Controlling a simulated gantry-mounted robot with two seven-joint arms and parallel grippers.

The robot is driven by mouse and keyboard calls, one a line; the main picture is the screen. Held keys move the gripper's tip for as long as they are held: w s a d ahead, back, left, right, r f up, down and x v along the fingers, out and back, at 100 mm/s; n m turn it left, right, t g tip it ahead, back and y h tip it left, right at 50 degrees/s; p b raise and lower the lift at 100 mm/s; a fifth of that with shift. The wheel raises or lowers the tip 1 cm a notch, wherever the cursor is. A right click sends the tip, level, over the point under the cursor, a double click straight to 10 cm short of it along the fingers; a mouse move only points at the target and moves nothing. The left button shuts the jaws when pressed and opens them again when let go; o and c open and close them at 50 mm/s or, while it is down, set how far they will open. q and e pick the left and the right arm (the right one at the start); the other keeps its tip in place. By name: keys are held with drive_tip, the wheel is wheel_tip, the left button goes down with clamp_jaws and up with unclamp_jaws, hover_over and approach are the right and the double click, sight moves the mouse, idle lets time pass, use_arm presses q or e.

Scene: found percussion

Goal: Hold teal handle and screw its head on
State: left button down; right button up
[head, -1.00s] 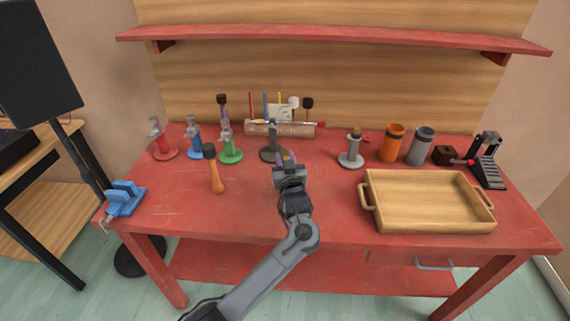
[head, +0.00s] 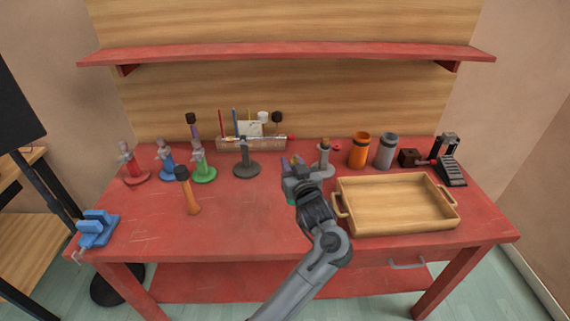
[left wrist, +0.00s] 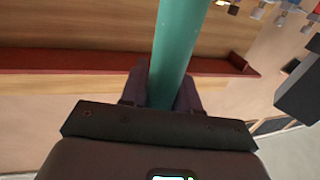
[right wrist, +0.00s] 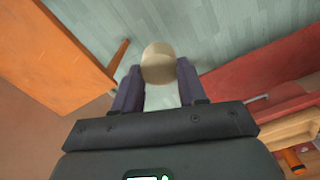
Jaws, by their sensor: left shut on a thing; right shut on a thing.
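My left gripper (head: 292,164) is shut on the teal handle, and is held over the middle of the table. In the left wrist view the teal handle (left wrist: 178,45) is a smooth cylinder running up out of the frame between the fingers. In the head view only a small teal patch (head: 291,199) shows beside the gripper. My right gripper (right wrist: 157,85) is outside the head view. In the right wrist view it is shut on a pale tan, rounded head (right wrist: 158,64). The two held parts are not seen together in any view.
A wooden tray (head: 340,203) lies right of my left gripper. A grey stand (head: 325,170) is close behind it, and a dark stand (head: 246,170) is to its left. An orange-handled mallet (head: 190,195) stands at left. The front middle of the red table (head: 240,225) is clear.

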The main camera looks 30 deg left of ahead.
idle(0.3)
use_arm(q)
drive_tip(key=c, duration=1.5)
unclamp_jaws()
drive_tip(key=shift+c, duration=0.2)
clamp_jaws()
drive_tip(key=shift+r, duration=0.15)
